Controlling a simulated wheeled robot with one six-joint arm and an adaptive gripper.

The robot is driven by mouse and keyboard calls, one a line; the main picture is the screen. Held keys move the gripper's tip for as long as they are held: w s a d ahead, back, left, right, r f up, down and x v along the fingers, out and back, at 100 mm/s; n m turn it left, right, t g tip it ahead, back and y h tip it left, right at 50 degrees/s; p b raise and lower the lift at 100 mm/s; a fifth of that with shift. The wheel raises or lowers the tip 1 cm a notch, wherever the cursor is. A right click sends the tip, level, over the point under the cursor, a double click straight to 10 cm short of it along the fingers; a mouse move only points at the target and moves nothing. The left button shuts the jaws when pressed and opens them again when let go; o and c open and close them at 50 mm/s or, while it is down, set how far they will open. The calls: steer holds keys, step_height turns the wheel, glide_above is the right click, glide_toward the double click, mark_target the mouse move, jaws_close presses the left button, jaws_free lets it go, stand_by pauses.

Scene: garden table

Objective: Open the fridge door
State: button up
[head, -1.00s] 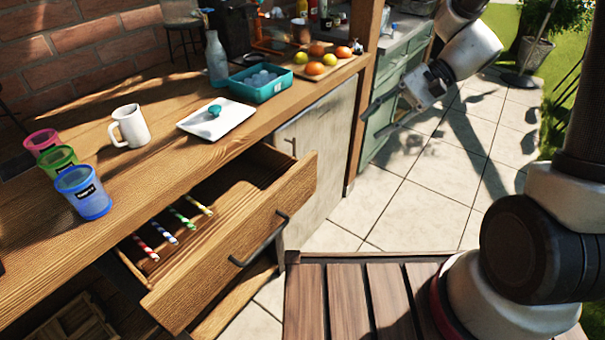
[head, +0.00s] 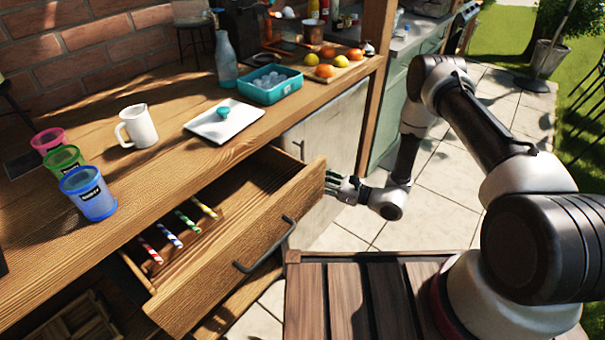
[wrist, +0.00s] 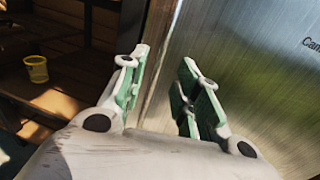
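The fridge door (head: 335,125) is a pale steel panel under the counter, right of the open drawer. It looks shut. A small dark handle (head: 301,148) shows near its left edge, just above the drawer front. In the wrist view the brushed steel door (wrist: 255,70) fills the right side, with part of a dark word on it. My gripper (head: 328,180) is at the right end of the drawer front, in front of the door. In the wrist view my gripper (wrist: 164,62) has its green-padded fingers apart, with nothing visible between them. I cannot tell whether it touches the door.
The wooden drawer (head: 250,245) stands open close beside my gripper, with several striped straws inside. The counter above holds a white jug (head: 138,127), a white tray (head: 222,122), a teal bin (head: 268,90) and cups. A yellow cup (wrist: 37,69) shows left in the wrist view.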

steer(key=x, duration=0.6)
steer(key=shift+a, duration=0.15)
jaws_close()
